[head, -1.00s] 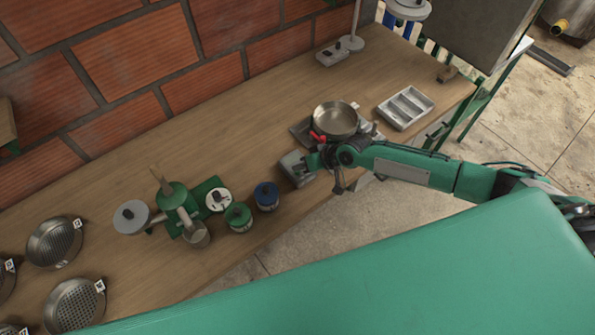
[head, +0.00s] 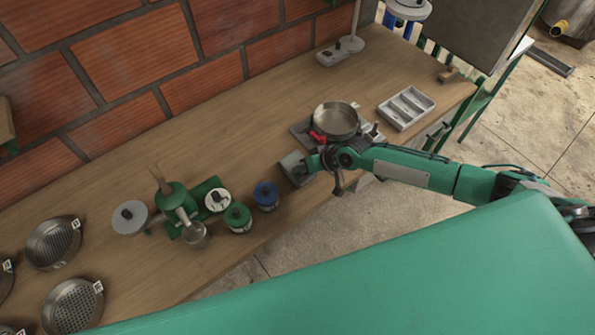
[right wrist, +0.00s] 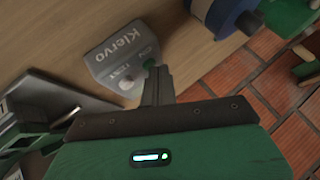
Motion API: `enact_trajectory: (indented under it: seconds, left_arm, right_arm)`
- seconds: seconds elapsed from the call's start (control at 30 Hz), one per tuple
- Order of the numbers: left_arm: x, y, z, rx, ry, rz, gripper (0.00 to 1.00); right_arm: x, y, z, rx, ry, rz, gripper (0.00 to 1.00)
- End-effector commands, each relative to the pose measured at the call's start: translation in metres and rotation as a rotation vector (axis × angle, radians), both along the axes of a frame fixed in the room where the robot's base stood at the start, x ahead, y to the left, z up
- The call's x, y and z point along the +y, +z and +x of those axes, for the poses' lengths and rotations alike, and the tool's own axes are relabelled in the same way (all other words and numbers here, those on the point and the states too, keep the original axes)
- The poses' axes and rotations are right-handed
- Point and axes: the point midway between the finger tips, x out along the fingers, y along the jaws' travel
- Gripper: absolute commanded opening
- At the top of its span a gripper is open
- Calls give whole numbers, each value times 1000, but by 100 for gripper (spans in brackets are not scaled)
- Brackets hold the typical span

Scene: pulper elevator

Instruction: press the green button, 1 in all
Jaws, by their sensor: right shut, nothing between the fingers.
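A grey wedge-shaped box marked "Klervo" (right wrist: 122,60) sits on the wooden bench. In the right wrist view a green button (right wrist: 149,63) shows at its edge nearest the fingers, partly hidden by their tips, and a pale round button (right wrist: 126,85) lies beside it. In the head view the box (head: 292,167) is left of my right gripper (head: 309,164). My right gripper (right wrist: 155,72) is shut and empty, its tips at the green button. I cannot tell whether they touch it or whether it is pressed in. My left gripper is not in view.
A steel pan (head: 336,121) stands just behind my right gripper, with a compartment tray (head: 407,108) to its right. A blue-topped canister (head: 266,195) and a green canister (head: 238,217) stand left of the box. The bench behind is mostly clear.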

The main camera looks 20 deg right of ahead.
Motion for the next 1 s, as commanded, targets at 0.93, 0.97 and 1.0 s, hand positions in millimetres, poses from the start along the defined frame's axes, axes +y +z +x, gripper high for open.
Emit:
enact_trajectory:
  seconds: [0.93,0.97,1.0]
  left_arm:
    - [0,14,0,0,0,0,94]
    - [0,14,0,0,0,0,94]
    - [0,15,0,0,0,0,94]
  right_arm:
    - [0,17,0,1,0,-1,0]
    - [0,17,0,1,0,-1,0]
    - [0,18,0,1,1,0,0]
